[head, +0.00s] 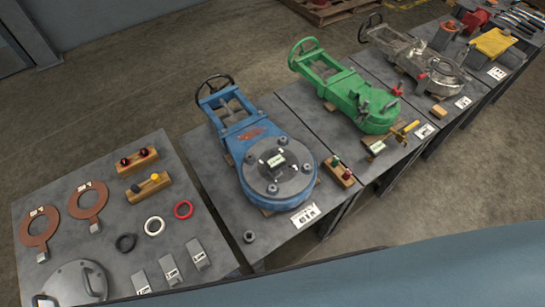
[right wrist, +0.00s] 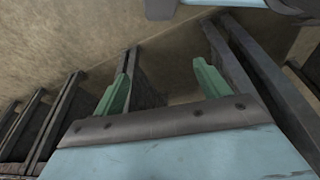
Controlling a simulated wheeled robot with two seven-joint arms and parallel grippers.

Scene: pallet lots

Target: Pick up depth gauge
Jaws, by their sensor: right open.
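I see no thing clearly readable as a depth gauge. A small yellow T-shaped tool (head: 404,130) lies beside the green valve (head: 368,103) on the middle table and may be it, but it is too small to tell. My right gripper (right wrist: 163,87) shows only in the right wrist view, its two green fingers wide apart with nothing between them. Dark table legs and the floor are beyond the fingers. My left gripper is in neither view.
A blue valve (head: 243,133) stands on the nearer table. The left table (head: 110,230) holds copper rings (head: 88,200), wooden blocks (head: 148,190), small rings and a round lid (head: 75,284). Floor shows between tables.

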